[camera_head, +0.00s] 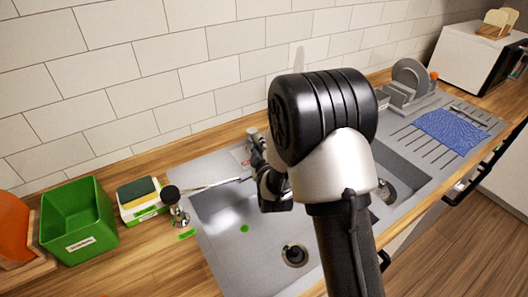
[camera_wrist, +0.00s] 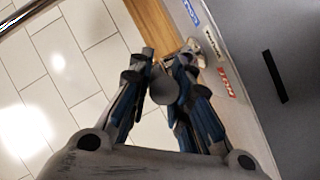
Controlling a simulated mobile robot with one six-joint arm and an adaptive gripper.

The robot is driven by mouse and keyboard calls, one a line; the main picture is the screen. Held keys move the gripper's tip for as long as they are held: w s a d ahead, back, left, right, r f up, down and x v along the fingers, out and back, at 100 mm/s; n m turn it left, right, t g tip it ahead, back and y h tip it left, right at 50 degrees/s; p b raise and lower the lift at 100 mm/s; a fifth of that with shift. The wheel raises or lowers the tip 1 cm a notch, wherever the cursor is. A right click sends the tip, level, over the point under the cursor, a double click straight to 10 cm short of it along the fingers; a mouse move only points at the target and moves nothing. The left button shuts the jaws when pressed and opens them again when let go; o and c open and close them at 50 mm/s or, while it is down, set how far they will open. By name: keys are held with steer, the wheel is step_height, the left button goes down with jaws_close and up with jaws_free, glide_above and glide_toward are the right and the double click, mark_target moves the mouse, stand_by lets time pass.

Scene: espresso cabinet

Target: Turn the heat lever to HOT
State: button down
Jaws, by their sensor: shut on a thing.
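My gripper (camera_head: 258,148) is at the back edge of the sink, partly hidden behind my own arm. In the wrist view, the fingers of my gripper (camera_wrist: 168,62) are closed around a grey rounded piece, the heat lever (camera_wrist: 164,88). The fingers hide most of the lever, so its exact angle is unclear. A label strip beside it carries a blue mark (camera_wrist: 191,12), a middle dark-lettered mark (camera_wrist: 212,42) and a red HOT mark (camera_wrist: 226,82). The fingers and lever are to the left of the HOT mark in the wrist view.
A metal spout (camera_head: 215,184) reaches left over the grey sink (camera_head: 220,250). A black-knobbed metal fitting (camera_head: 171,193), a sponge holder (camera_head: 140,205) and a green bin (camera_head: 82,228) stand to the left. A dish rack (camera_head: 405,90) and blue cloth (camera_head: 450,127) are to the right. The tiled wall is close behind.

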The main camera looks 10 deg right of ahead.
steer(key=shift+s+a+m+h, duration=0.1)
steer(key=shift+a+m+h, duration=0.3)
steer(key=shift+h, duration=0.1)
steer(key=c, duration=1.5)
jaws_free()
steer(key=shift+d, duration=0.1)
steer(key=shift+o, duration=0.2)
steer(key=v, duration=1.2)
steer(key=shift+r, duration=0.1)
